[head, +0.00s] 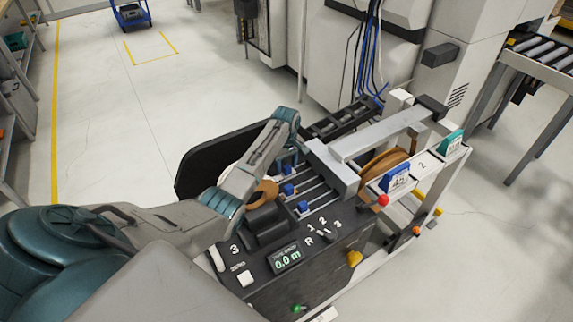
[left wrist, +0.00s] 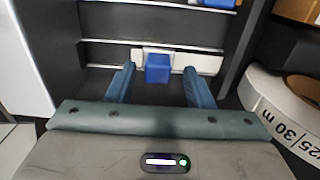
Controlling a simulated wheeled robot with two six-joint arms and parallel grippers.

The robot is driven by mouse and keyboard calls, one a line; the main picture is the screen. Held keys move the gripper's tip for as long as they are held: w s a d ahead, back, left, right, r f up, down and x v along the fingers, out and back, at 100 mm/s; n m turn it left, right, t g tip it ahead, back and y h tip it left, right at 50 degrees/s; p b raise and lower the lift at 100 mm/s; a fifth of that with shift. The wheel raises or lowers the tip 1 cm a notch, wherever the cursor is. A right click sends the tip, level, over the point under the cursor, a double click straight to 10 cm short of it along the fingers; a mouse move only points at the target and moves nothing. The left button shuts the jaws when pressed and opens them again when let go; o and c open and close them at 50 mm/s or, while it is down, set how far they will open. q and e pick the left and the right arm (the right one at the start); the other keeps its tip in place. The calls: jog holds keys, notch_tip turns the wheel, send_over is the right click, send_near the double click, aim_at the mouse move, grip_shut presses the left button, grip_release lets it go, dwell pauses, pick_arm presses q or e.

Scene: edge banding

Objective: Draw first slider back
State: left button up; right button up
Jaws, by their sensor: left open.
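Three blue slider knobs sit on parallel rails of the dark machine in the head view: a far one (head: 287,168), a middle one (head: 289,188) and a near one (head: 303,206). My left arm reaches over the machine from the left, and its wrist hangs by the far end of the rails. In the left wrist view my left gripper (left wrist: 156,72) is open. A blue knob (left wrist: 157,69) on a white carriage (left wrist: 205,62) stands between its two fingers, with a gap on each side. Which slider this is, I cannot tell for sure. My right gripper is out of view.
A brown roll (head: 384,165) sits under the grey beam.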

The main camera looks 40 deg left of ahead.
aim_at(287, 167)
pick_arm(q)
jog(key=shift+r, duration=0.4)
notch_tip(287, 167, up, 10)
jog(key=b, duration=0.2)
jog(key=shift+c, duration=0.4)
notch_tip(287, 167, down, 12)
jog(key=m+p, duration=0.2)
jog(key=m, duration=0.7)
jog(key=m+p, duration=0.2)
jog(key=m, duration=0.7)
jog(key=shift+w+d+f, duration=0.1)
jog(key=shift+f, duration=0.1)
